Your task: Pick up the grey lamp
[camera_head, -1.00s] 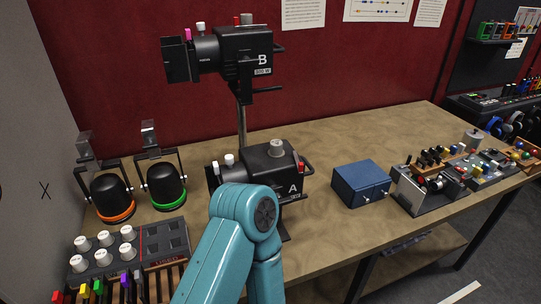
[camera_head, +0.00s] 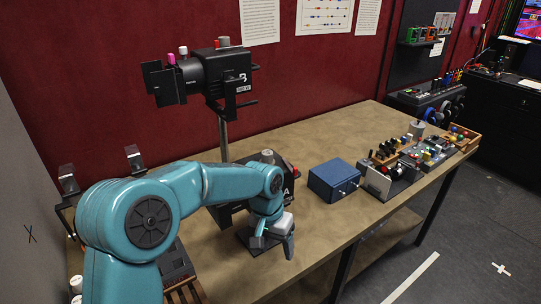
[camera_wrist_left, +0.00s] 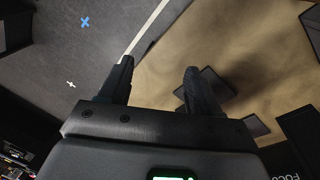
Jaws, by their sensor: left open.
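My left gripper (camera_head: 274,244) is open with its fingers pointing down, near the front edge of the table, in front of black spotlight A (camera_head: 290,190). In the left wrist view its two fingers (camera_wrist_left: 158,68) stand apart with nothing between them. Spotlight A is largely hidden by my arm; a grey knob (camera_head: 267,156) shows on its top. Black spotlight B (camera_head: 222,75) stands above on a pole. A grey cylinder (camera_head: 416,128) stands among parts at the right. I cannot tell which of these is the grey lamp. My right gripper is out of view.
A blue box (camera_head: 334,180) sits right of the gripper. A metal device (camera_head: 392,178) and several small-part trays stand farther right. Two grey brackets (camera_head: 68,180) (camera_head: 133,156) show at the left; what they hold is hidden by my arm.

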